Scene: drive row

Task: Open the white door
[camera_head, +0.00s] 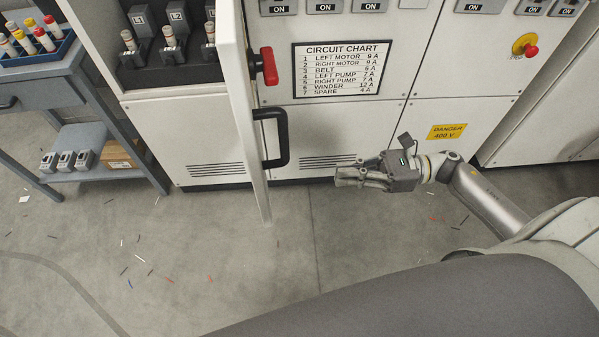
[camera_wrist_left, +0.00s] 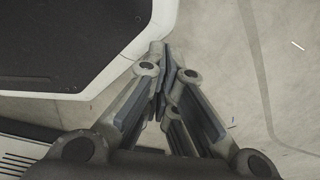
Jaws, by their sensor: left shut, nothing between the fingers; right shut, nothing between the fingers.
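The white door (camera_head: 236,75) of the grey-white cabinet stands swung out toward me, seen almost edge-on in the head view. The compartment to its left is uncovered. A black bar handle (camera_head: 284,138) and a red knob (camera_head: 269,66) are on its right-hand face. My right gripper (camera_head: 345,178) is shut and empty, pointing left. In the picture it is right of and below the handle, apart from it. My left gripper (camera_wrist_left: 162,62) shows only in the left wrist view, shut and empty, with floor beyond its fingers; its distance from the door cannot be told.
Fuse holders (camera_head: 172,50) sit in the uncovered compartment. The circuit chart (camera_head: 341,68) is on the panel to the right. A blue-grey cart (camera_head: 75,78) with fuses and a cardboard box (camera_head: 122,152) stands at left. The concrete floor (camera_head: 200,260) has small scraps but is otherwise open.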

